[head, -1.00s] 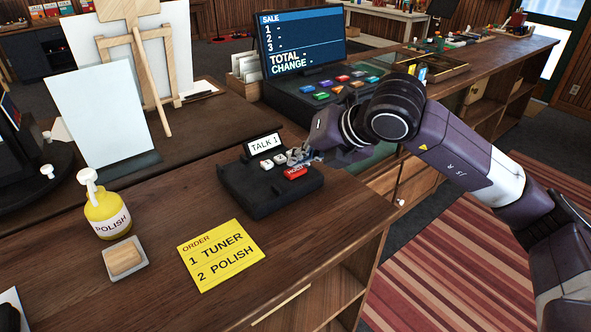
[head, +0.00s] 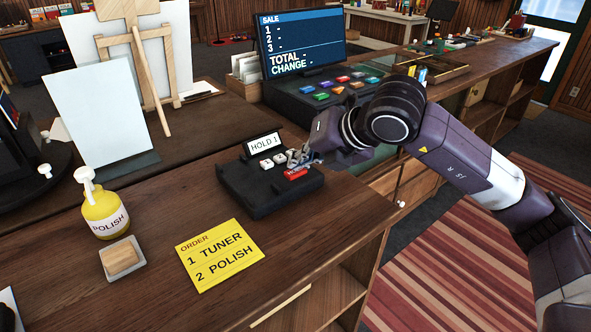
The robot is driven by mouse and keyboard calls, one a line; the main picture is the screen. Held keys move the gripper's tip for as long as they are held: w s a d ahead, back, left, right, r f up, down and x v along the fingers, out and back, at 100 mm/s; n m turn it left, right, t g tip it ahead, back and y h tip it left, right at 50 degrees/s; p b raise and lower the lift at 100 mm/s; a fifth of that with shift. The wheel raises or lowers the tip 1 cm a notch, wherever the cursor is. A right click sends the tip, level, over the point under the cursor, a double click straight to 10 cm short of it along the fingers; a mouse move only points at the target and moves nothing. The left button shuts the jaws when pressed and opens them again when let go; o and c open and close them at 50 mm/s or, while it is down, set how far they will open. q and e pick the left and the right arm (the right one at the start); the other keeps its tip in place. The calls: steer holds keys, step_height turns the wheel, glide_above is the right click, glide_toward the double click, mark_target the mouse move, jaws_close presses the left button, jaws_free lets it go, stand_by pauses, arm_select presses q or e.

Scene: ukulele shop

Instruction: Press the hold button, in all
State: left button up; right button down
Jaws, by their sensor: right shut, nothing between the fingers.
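The black phone unit (head: 262,203) sits on the wooden counter. Its small tilted display (head: 264,145) reads "HOLD 1". Two white keys (head: 273,160) sit in a row below the display, and the red hold button (head: 295,174) is at their lower right. My right gripper (head: 301,160) is shut and empty, with its fingertips just above and behind the red button, close to the keys. The fingers hide part of the key row; I cannot tell whether they touch anything. My left gripper is out of view.
A yellow order card (head: 219,255) reading tuner and polish lies in front of the phone. A polish bottle (head: 105,213) and a sponge on a dish (head: 122,259) stand left. A sale register (head: 318,92) with coloured keys is behind. The counter around the phone is mostly clear.

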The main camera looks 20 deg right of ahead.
mark_target(299, 172)
steer(key=shift+f, duration=0.1)
stand_by(0.3)
steer(key=shift+r+p, duration=0.35)
steer(key=shift+r, duration=0.55)
steer(key=shift+r, duration=0.1)
steer(key=shift+r+p, duration=1.45)
steer(key=shift+r, duration=1)
steer(key=shift+f, duration=0.15)
